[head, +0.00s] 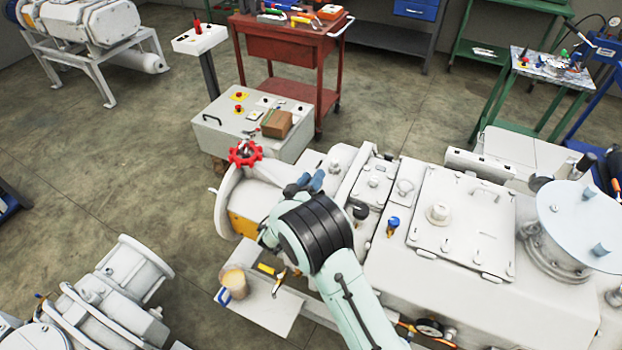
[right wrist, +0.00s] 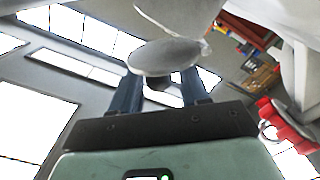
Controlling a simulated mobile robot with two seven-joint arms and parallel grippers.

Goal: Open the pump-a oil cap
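The large white pump (head: 400,262) fills the right and middle of the head view. Several fittings stand on its top: a white round knob (head: 437,213), a small blue-topped fitting (head: 393,222) and a dark round knob (head: 358,211). I cannot tell which of them is the oil cap. My right gripper (head: 310,182) is over the pump's left end, its blue fingertips near the small lids. In the right wrist view (right wrist: 161,85) its two fingers are apart. A pale rounded part (right wrist: 165,57) with a dark stub shows between and beyond them; contact is unclear. My left gripper is out of view.
A red handwheel (head: 245,155) stands just left of the gripper. A grey control box (head: 240,128) with a brown carton (head: 277,124) stands behind it.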

